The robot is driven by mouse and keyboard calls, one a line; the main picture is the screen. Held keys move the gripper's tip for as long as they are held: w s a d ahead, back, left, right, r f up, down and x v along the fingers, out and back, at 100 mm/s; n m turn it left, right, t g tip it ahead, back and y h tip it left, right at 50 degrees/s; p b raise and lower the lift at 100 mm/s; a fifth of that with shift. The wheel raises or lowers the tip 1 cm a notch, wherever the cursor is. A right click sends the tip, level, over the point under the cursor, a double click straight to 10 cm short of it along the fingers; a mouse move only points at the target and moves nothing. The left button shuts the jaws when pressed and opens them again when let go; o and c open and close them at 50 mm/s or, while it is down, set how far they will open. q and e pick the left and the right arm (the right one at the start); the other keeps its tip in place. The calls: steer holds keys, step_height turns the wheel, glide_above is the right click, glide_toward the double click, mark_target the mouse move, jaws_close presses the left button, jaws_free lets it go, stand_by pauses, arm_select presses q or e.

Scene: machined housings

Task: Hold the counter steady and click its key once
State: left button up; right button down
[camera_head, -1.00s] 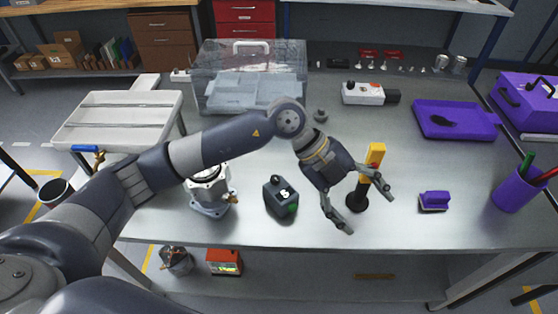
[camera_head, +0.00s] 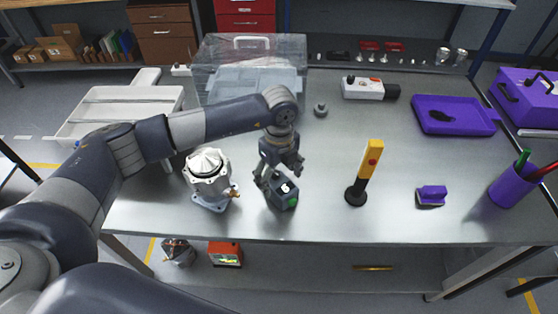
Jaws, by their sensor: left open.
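The counter (camera_head: 284,199) is a small dark box with a white digit on its face and a green part at its lower right. It stands near the front edge of the grey workbench. My left gripper (camera_head: 277,184) is open and points down right at the counter, with its fingers around or just above the box's upper part. I cannot tell whether the fingers touch it. The gripper hides the top of the counter, and I do not see its key clearly. My right gripper is out of view.
A metal housing (camera_head: 209,183) stands close left of the counter. A yellow and black post with a red button (camera_head: 367,172) stands to the right, then a purple brush-like block (camera_head: 432,196) and a purple pen cup (camera_head: 512,186). A clear case (camera_head: 300,72) stands behind. Bench between counter and post is clear.

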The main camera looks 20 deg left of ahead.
mark_target(279, 182)
arm_select(q)
steer(key=shift+f, duration=1.65)
steer(key=c, duration=1.3)
